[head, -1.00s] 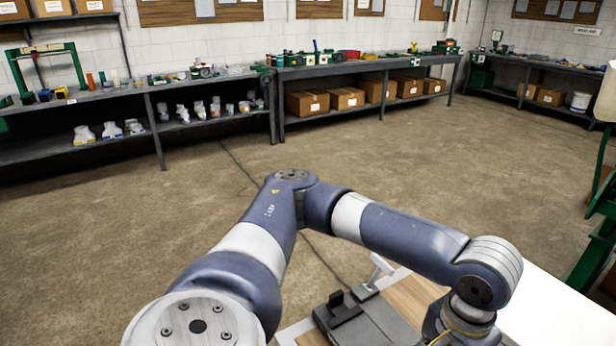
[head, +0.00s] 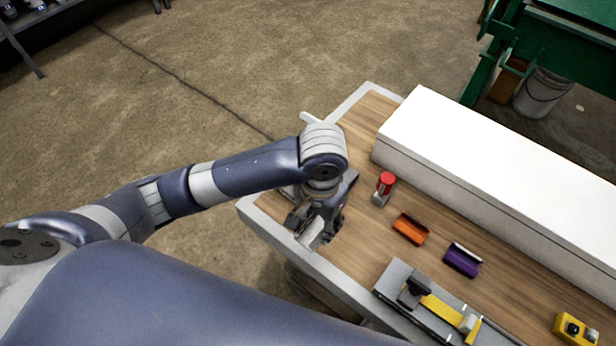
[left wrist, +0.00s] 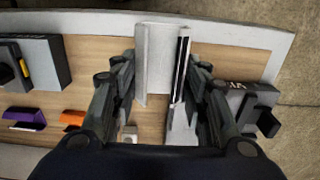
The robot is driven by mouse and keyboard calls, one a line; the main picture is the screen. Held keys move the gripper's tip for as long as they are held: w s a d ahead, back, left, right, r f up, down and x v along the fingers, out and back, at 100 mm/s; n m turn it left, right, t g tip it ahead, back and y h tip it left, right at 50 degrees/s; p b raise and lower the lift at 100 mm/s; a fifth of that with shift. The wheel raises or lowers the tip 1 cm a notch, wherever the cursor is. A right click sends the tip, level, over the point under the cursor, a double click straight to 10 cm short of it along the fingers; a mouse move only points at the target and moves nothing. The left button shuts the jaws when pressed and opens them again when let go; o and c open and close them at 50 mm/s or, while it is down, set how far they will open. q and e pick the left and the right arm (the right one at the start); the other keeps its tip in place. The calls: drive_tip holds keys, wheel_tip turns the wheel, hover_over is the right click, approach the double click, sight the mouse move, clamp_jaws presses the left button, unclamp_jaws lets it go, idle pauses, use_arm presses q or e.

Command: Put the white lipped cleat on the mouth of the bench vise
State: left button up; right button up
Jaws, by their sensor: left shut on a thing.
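My left gripper (head: 316,224) is low over the near left corner of the bench, with its fingers pointing down. It is shut on the white lipped cleat (head: 313,238), which also shows between the fingers in the left wrist view (left wrist: 155,55) as a pale channel with a dark strip along its right side. The bench vise (head: 349,181) is mostly hidden behind my left wrist in the head view. In the left wrist view the vise (left wrist: 262,108) shows just right of the right finger, partly covered by it. The cleat appears beside the vise. My right gripper is not in view.
An orange cleat (head: 410,228), a purple cleat (head: 462,260) and a red-topped item (head: 384,187) lie on the wooden bench top. A grey fixture with a yellow bar (head: 441,307) and a yellow box (head: 577,329) stand nearer. A long white block (head: 500,170) bounds the far side.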

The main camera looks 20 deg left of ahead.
use_arm(q)
drive_tip(key=shift+s+d, duration=0.25)
drive_tip(key=shift+f, duration=0.15)
drive_tip(key=w+a+p, duration=0.1)
drive_tip(key=w+a, duration=0.1)
drive_tip(key=w, duration=0.2)
drive_tip(key=w+a+f+p, duration=0.1)
drive_tip(key=w, duration=0.3)
drive_tip(key=w+a+p, duration=0.1)
drive_tip(key=w+a, duration=0.1)
drive_tip(key=w, duration=0.2)
drive_tip(key=shift+w+a+f, duration=0.15)
drive_tip(key=shift+w+a, duration=0.2)
drive_tip(key=shift+w, duration=0.05)
drive_tip(key=shift+w+a+f, duration=0.1)
drive_tip(key=shift+w+a, duration=0.25)
drive_tip(key=shift+w, duration=0.4)
drive_tip(key=shift+w+a+f+p, duration=0.1)
drive_tip(key=shift+f+p, duration=0.25)
wheel_tip(320, 180, down, 2)
drive_tip(key=shift+f+p, duration=0.2)
drive_tip(key=shift+p, duration=0.2)
drive_tip(key=shift+f, duration=0.3)
